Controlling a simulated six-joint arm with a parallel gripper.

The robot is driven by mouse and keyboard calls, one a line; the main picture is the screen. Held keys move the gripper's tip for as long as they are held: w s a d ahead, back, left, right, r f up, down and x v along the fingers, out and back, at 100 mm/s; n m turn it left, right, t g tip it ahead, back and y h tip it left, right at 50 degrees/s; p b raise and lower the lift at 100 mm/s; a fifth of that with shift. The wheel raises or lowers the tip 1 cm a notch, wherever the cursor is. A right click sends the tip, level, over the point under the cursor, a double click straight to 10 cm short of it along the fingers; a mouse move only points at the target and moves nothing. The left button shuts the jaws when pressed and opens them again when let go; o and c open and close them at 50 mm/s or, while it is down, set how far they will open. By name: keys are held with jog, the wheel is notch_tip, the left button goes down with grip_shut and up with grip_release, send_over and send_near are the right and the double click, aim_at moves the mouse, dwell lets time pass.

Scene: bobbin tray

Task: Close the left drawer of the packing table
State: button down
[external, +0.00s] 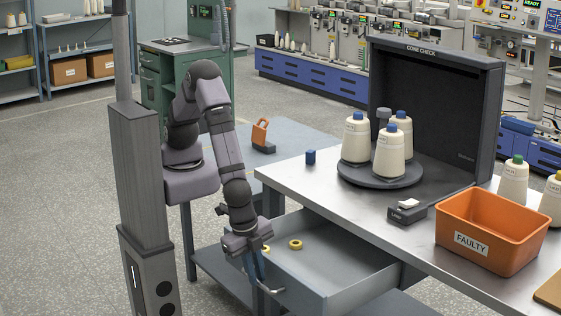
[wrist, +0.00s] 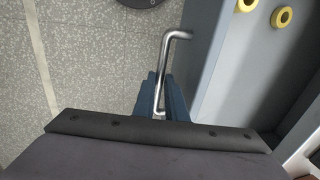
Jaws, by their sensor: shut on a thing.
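The left drawer (external: 335,281) of the packing table (external: 318,190) stands open, pulled out from under the tabletop. In the wrist view its grey front panel (wrist: 203,50) runs down the middle right. A bent metal handle (wrist: 178,36) is fixed to that front. My gripper (wrist: 163,98) is at the handle, its blue fingers shut on the bar. In the external view my gripper (external: 260,278) reaches down at the drawer's front, and the handle is partly hidden by the fingers. Two yellow rings (external: 295,244) lie inside the drawer.
Open floor lies in front of the drawer.

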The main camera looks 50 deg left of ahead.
jog(key=p, duration=0.2)
send_over(324, 267)
jog(key=shift+w, duration=0.2)
jog(key=c, duration=1.8)
grip_release()
jog(key=shift+s+r, duration=0.1)
jog(key=shift+r, duration=0.05)
notch_tip(324, 267, up, 7)
jog(key=s+b, duration=0.1)
jog(key=shift+s+b, duration=0.15)
jog(key=shift+b, duration=0.15)
jog(key=shift+c, duration=0.6)
